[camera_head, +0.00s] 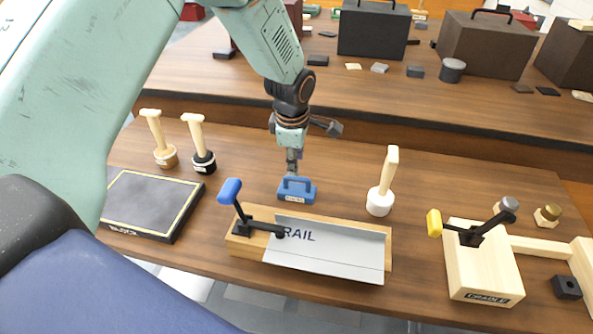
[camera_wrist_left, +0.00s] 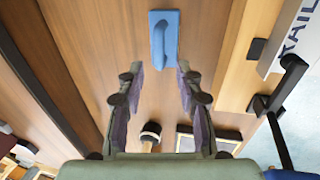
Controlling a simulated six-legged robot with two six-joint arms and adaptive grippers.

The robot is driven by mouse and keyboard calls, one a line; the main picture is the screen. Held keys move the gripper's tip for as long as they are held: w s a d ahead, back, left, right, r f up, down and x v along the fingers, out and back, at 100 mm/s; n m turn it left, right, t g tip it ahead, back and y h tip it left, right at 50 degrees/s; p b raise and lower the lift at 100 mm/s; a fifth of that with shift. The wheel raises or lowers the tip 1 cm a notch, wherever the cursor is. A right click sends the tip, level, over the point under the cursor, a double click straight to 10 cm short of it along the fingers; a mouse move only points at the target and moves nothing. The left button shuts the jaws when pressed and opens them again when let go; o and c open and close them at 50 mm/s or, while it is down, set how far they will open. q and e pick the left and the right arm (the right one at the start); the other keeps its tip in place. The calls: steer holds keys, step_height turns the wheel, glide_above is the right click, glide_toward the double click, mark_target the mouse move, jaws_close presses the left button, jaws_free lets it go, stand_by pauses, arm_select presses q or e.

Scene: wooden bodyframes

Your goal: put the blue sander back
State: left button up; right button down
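The blue sander (camera_head: 297,190) sits on the wooden table behind the board marked RAIL (camera_head: 330,240). My left gripper (camera_head: 292,168) points down just above the sander's handle; I cannot tell whether they touch. In the left wrist view the sander (camera_wrist_left: 164,38) lies ahead of the gripper (camera_wrist_left: 160,68), lined up with the gap between its parted fingertips. The fingers are open and hold nothing. My right gripper is in neither view.
A black pad (camera_head: 152,203) lies at left with two wooden-handled tools (camera_head: 160,140) behind it. Another handled tool (camera_head: 382,185) stands right of the sander. The RAIL board has a blue-handled clamp (camera_head: 236,200). A wooden cradle (camera_head: 483,270) is at right; cases stand behind.

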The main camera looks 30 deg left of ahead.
arm_select(q)
steer(key=r, duration=0.3)
steer(key=shift+s+d+r, duration=0.1)
steer(key=shift+s+r, duration=0.05)
steer(key=shift+s, duration=0.2)
